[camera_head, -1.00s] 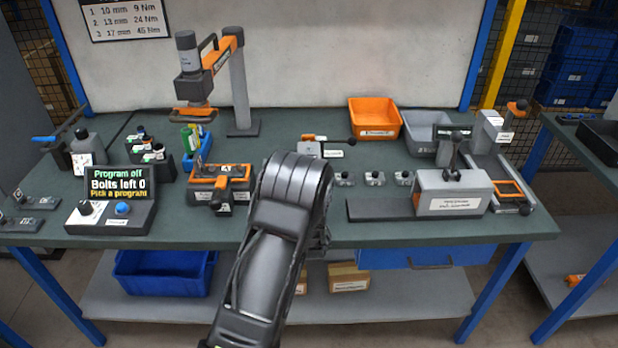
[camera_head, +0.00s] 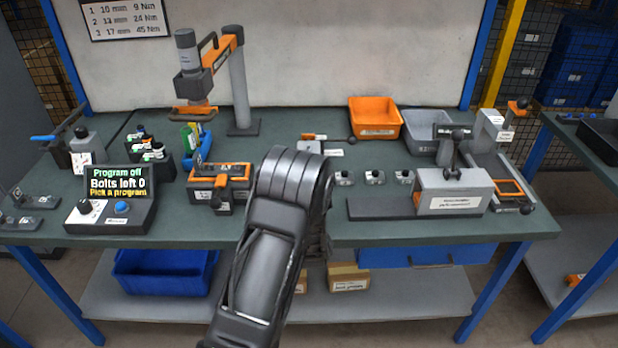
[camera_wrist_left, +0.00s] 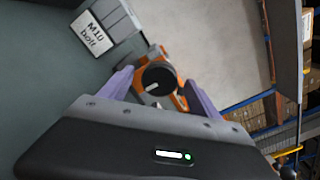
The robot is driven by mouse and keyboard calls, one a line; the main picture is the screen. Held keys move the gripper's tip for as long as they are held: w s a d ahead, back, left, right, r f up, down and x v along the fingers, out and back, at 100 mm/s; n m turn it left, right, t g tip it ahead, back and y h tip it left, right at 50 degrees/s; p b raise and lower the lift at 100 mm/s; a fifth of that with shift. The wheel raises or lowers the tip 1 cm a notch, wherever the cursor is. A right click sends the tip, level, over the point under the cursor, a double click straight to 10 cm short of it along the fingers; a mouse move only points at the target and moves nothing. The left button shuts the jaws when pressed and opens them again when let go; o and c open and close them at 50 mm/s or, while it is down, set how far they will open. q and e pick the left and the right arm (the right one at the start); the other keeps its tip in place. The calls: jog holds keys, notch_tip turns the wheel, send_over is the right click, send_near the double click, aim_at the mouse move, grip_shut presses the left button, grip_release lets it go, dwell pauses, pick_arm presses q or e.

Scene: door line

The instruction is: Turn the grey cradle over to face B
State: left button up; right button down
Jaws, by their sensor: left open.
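My right gripper is out of view.
In the left wrist view a grey block labelled M10 bolt (camera_wrist_left: 105,30) is close by. A control panel (camera_head: 110,205) reads "Program off, Bolts left 0". An orange bin (camera_head: 375,120) and a grey fixture (camera_head: 450,195) stand right. A tool arm (camera_head: 240,90) stands behind.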

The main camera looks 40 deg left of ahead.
pick_arm(q)
jog(key=v, duration=0.5)
jog(key=shift+b, duration=0.3)
